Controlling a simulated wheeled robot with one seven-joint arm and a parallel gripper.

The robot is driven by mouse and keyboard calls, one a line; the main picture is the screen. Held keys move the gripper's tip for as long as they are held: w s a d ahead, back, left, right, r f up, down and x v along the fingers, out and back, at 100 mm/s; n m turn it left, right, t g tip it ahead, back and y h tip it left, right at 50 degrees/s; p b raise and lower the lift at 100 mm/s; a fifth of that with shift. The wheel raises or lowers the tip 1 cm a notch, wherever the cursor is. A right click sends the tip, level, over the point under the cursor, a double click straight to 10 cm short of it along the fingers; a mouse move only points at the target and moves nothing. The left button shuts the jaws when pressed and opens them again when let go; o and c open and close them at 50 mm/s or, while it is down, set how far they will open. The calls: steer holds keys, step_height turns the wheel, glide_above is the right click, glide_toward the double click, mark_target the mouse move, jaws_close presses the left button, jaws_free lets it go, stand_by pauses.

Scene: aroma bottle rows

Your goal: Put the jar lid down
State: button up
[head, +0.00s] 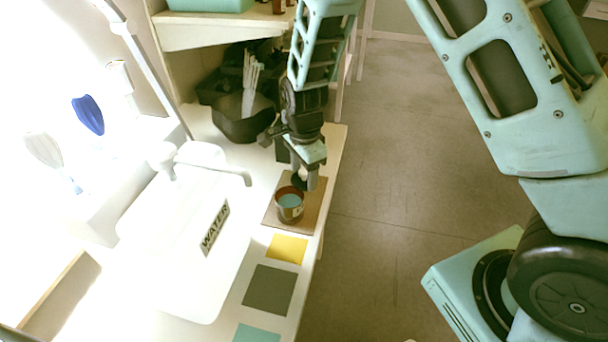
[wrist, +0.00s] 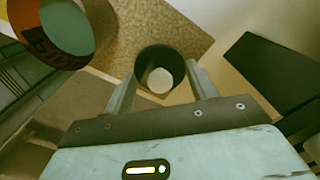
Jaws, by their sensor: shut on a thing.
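My gripper (head: 304,178) points down over the brown board (head: 313,211) on the counter. It is shut on the black jar lid (head: 298,181). In the wrist view, the lid (wrist: 160,56) is a dark round ring with a pale spot inside, between the two fingertips (wrist: 163,76). I cannot tell whether the lid touches the board. The open amber jar (head: 290,208) stands upright on the board, just in front of the lid, with bluish contents. It also shows at the top left of the wrist view (wrist: 62,38), apart from the lid.
Yellow (head: 287,249), dark grey (head: 268,290) and teal (head: 257,333) squares lie in front. A black container (head: 240,125) with pale sticks is behind. The counter's right edge drops to the floor (head: 385,200).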

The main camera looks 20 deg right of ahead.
steer(key=shift+f, duration=0.55)
steer(key=shift+f, duration=0.15)
steer(key=o, duration=1)
